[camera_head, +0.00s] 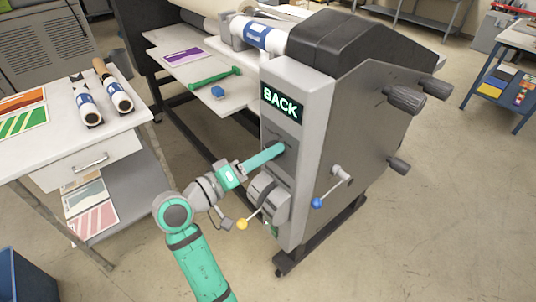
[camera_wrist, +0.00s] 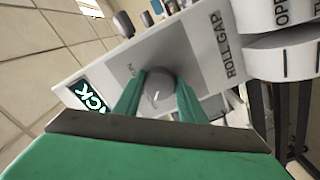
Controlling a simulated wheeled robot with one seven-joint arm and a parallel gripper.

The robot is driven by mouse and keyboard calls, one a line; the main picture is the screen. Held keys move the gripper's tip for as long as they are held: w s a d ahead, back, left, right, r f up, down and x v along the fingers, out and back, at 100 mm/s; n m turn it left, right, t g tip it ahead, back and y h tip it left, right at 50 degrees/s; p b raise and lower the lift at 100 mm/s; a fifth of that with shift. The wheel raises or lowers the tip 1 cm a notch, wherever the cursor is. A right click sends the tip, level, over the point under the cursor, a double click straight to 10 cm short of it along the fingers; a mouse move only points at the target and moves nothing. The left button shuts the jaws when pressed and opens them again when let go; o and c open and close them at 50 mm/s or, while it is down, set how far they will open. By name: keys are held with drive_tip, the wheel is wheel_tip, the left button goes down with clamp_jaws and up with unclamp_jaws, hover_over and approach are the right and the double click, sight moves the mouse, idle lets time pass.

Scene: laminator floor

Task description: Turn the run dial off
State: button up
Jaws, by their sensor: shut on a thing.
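The dial (camera_wrist: 159,88) is a round grey knob with a short white mark, on the light control panel (camera_wrist: 205,45) of the laminator. My gripper (camera_wrist: 158,82) is shut on the dial, with one green finger on each side of it. Small lettering beside the dial is partly hidden by a finger. In the head view my gripper (camera_head: 281,149) reaches the panel just below the lit display (camera_head: 281,104), which reads BACK in green. The dial is hidden behind the fingers there.
Below my gripper, a lever with a yellow knob (camera_head: 242,224) sticks out. A crank with a blue knob (camera_head: 316,203) is on the machine's side. A white table with rolls (camera_head: 118,95) stands left.

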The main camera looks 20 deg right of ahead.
drive_tip(key=shift+m, duration=4.1)
drive_tip(key=o, duration=1)
drive_tip(key=shift+o, duration=0.2)
drive_tip(key=shift+a, duration=0.1)
drive_tip(key=v, duration=1)
drive_tip(key=shift+a, duration=0.35)
